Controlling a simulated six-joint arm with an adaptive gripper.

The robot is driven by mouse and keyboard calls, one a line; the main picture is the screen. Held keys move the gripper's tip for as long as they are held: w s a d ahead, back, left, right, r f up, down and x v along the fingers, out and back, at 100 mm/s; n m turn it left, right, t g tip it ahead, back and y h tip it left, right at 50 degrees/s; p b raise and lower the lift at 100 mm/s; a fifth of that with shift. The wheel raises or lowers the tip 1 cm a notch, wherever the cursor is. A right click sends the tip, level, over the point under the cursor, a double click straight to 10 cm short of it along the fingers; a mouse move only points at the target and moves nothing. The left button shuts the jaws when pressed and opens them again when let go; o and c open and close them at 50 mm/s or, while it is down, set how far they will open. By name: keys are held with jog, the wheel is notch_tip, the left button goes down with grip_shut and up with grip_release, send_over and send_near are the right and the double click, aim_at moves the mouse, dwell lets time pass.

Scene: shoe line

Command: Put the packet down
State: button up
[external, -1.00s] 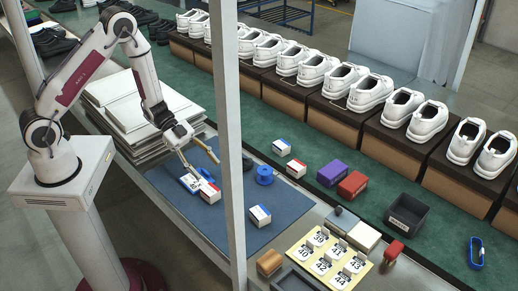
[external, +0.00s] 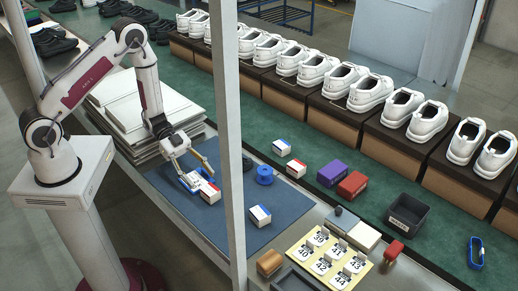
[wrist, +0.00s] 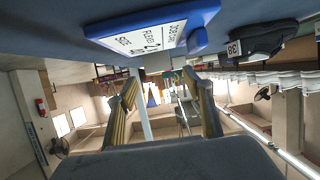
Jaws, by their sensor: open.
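A small white packet with a red end (external: 210,193) lies on the blue mat (external: 235,228) in the external view. A blue board with a white printed card (external: 190,182) lies directly beside it. My gripper (external: 196,177) is low over the mat at this board, its jaws spread. In the wrist view my gripper (wrist: 165,88) shows two yellowish fingers apart, with nothing between them. The blue board (wrist: 150,30) is across the top of that view. Another white packet with a blue end (external: 260,215) lies farther right on the mat.
Two more white packets, purple and red boxes and a dark bin (external: 408,213) are on the green belt. Number cards (external: 325,255) stand at the front. Stacked white boards (external: 135,110) are behind the arm.

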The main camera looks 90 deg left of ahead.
aim_at(211, 190)
jog(key=shift+w+d+f, duration=0.25)
jog(key=shift+w+d, duration=0.25)
jog(key=shift+x, duration=2.6)
jog(key=shift+d+r, duration=0.1)
jog(key=shift+r, duration=0.1)
jog(key=c, duration=1.3)
jog(key=shift+r, duration=0.15)
jog(key=shift+c, duration=0.2)
jog(key=shift+r, duration=4.85)
